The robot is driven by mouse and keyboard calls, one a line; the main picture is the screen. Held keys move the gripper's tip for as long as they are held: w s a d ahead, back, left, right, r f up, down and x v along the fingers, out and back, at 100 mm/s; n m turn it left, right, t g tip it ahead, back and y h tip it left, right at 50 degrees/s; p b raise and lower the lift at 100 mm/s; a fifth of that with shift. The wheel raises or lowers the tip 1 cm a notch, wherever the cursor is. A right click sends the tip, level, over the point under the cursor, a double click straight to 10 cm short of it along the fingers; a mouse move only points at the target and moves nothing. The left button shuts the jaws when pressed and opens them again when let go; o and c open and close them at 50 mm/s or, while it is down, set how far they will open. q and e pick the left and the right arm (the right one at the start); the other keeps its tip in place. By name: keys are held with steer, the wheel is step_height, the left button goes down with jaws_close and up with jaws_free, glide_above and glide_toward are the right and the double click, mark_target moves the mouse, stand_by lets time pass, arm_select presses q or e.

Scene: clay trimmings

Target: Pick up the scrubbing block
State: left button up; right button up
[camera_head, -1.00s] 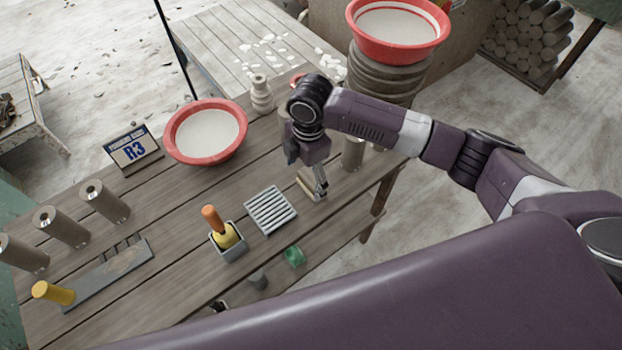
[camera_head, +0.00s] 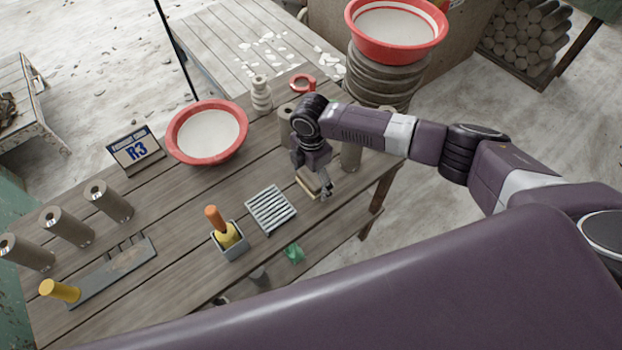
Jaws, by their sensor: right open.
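A small tan block, which looks like the scrubbing block (camera_head: 307,183), lies on the wooden table near its right edge. My right gripper (camera_head: 322,188) points down at the block's right end, with its jaws open. A finger overlaps the block in the picture. I cannot tell whether the fingers straddle or touch it. The gripper body hides part of the block. My left gripper is not in view.
A grey slatted rack (camera_head: 270,210) lies left of the block. Clay cylinders (camera_head: 350,156) stand close behind the gripper.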

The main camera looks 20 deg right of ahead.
mark_target(311, 177)
steer(key=shift+c, duration=0.3)
steer(key=c, duration=1.2)
steer(key=shift+r, duration=0.1)
step_height(311, 177, up, 20)
steer(key=b, duration=0.2)
steer(key=shift+b, duration=0.4)
